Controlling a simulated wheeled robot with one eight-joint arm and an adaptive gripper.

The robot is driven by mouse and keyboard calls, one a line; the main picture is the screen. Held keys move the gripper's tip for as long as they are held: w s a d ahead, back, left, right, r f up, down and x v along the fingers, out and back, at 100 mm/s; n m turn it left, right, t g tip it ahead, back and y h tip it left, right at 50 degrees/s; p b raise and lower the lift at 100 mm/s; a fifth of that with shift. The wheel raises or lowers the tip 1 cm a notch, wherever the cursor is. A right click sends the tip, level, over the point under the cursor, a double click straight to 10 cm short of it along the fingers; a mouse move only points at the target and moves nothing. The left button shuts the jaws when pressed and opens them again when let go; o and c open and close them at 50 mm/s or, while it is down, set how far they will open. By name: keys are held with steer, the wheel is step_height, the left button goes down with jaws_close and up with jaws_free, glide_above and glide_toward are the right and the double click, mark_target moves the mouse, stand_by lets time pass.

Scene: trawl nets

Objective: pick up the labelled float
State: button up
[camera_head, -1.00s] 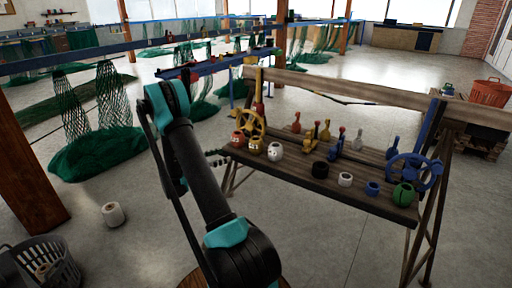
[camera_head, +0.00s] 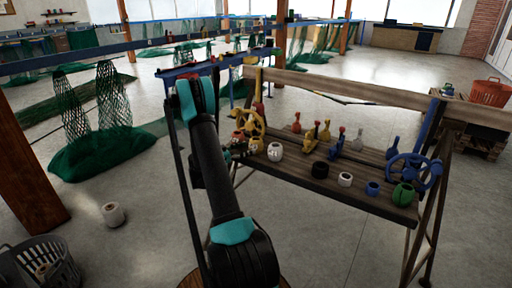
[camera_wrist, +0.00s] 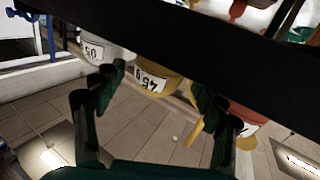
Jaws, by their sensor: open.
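Several labelled floats stand at the left end of the bench. The white float (camera_head: 275,151) and the yellow float (camera_head: 256,145) show in the head view. In the wrist view the yellow float (camera_wrist: 160,82) has a white number label and lies between my open fingers, with no clear contact. The white float (camera_wrist: 95,52) is at left, near one finger, and the red float (camera_wrist: 248,115) is at right behind the other. My gripper (camera_wrist: 155,92) is open and empty.
A yellow handwheel (camera_head: 251,122) stands just behind these floats. A black ring (camera_head: 320,169), a small white pot (camera_head: 345,179), a blue pot (camera_head: 373,188) and a green float (camera_head: 403,194) stand farther right. A dark bar (camera_wrist: 200,55) crosses the wrist view and hides parts of the floats.

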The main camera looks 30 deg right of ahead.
mark_target(250, 147)
steer(key=d, duration=0.4)
steer(key=shift+d+f, duration=0.1)
steer(key=shift+d, duration=0.1)
steer(key=shift+c, duration=0.5)
steer(key=c, duration=0.9)
